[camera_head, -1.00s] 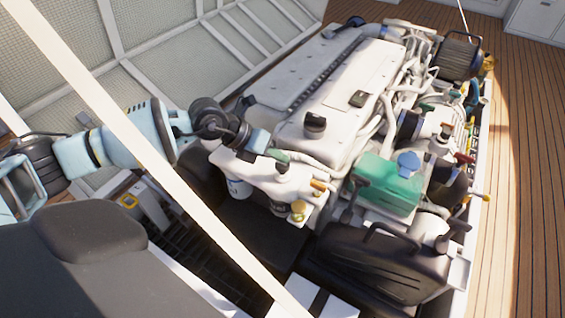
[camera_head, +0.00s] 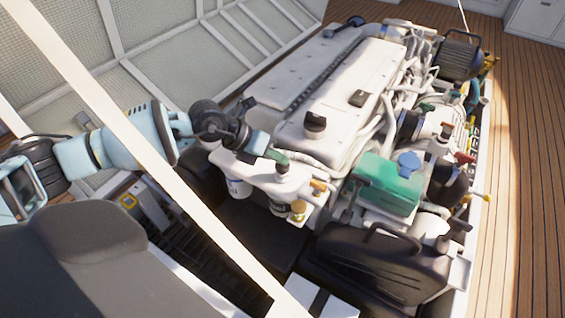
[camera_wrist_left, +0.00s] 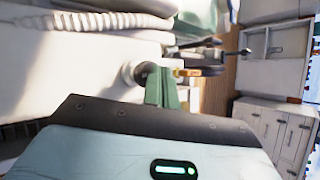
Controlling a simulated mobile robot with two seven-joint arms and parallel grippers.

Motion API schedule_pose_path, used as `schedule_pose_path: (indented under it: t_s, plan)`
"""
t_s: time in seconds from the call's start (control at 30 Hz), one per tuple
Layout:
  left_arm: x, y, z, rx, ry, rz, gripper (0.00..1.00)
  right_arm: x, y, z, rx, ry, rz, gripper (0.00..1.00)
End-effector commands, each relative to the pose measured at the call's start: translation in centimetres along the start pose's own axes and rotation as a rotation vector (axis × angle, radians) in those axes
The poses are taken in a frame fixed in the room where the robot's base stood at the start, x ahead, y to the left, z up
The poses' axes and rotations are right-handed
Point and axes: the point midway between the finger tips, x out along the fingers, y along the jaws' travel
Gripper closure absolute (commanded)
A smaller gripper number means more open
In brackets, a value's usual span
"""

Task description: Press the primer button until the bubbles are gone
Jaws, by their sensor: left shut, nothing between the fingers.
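The white filter housing (camera_head: 262,178) sits at the near left side of the engine. A dark round knob, which looks like the primer button (camera_head: 283,169), stands on its top. My left gripper (camera_head: 277,156) comes in from the left, its green fingers shut and empty, right at the knob; I cannot tell whether they touch it. In the left wrist view the shut green fingers (camera_wrist_left: 162,88) lie beside a round knob-like part (camera_wrist_left: 131,73). A small amber bowl (camera_head: 298,210) hangs under the housing; bubbles are too small to make out. My right gripper is out of view.
The white engine cover (camera_head: 340,90) rises behind the housing. A green tank with a blue cap (camera_head: 390,180) and a black box with a handle (camera_head: 380,265) stand to the right. A pale strut (camera_head: 150,150) crosses diagonally in front of my left arm.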

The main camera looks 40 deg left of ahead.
Motion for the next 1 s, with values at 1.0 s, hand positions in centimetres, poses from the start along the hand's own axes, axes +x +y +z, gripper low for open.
schedule_pose_path:
  t_s: [1.0]
  plan:
    - [0.85, 0.62, -0.76, -0.002, 0.005, 0.001, 1.00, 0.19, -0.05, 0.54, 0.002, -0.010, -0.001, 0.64]
